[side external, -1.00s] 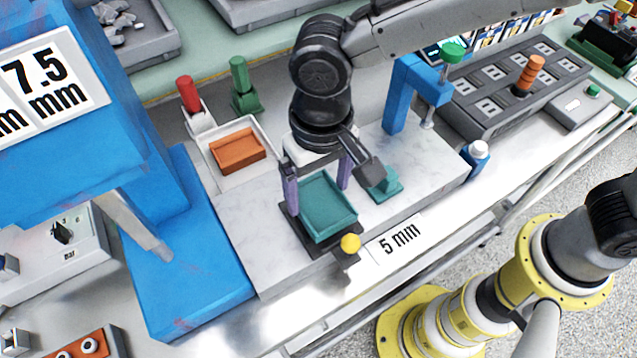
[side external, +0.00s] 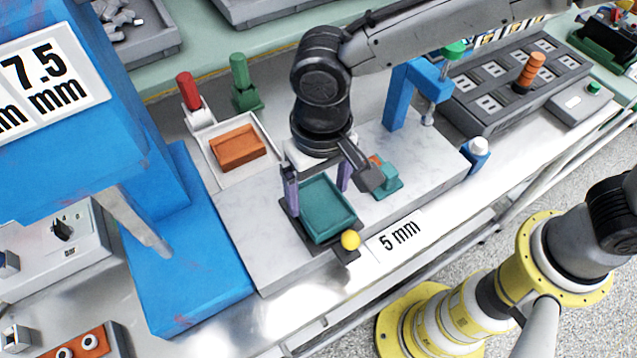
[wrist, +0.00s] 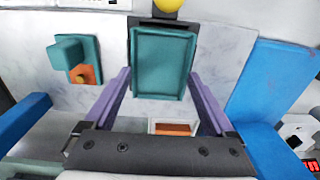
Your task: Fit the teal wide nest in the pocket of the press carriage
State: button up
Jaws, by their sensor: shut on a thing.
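The teal wide nest (side external: 327,210) is a shallow rectangular tray with a raised rim. It is between the purple fingers of my gripper (side external: 318,193), which is shut on it. In the wrist view the nest (wrist: 162,64) extends beyond the fingertips. The nest is over the dark press carriage (side external: 338,249), lined up with it. The carriage's dark edge (wrist: 160,21) shows past the nest's far end in the wrist view. The pocket is hidden under the nest, and I cannot tell whether the nest sits fully down in it.
A yellow knob (side external: 350,240) is at the carriage's front end. A small teal part (side external: 387,182) stands just right of my gripper. A white tray with an orange nest (side external: 237,147) is behind left. The blue press (side external: 185,260) is left; a blue clamp (side external: 402,95) stands behind right.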

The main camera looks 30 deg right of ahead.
aim_at(321, 201)
jog(key=shift+f, duration=0.1)
jog(key=o, duration=1.4)
jog(key=shift+f, duration=0.1)
notch_tip(321, 201, up, 14)
jog(key=shift+d, duration=0.2)
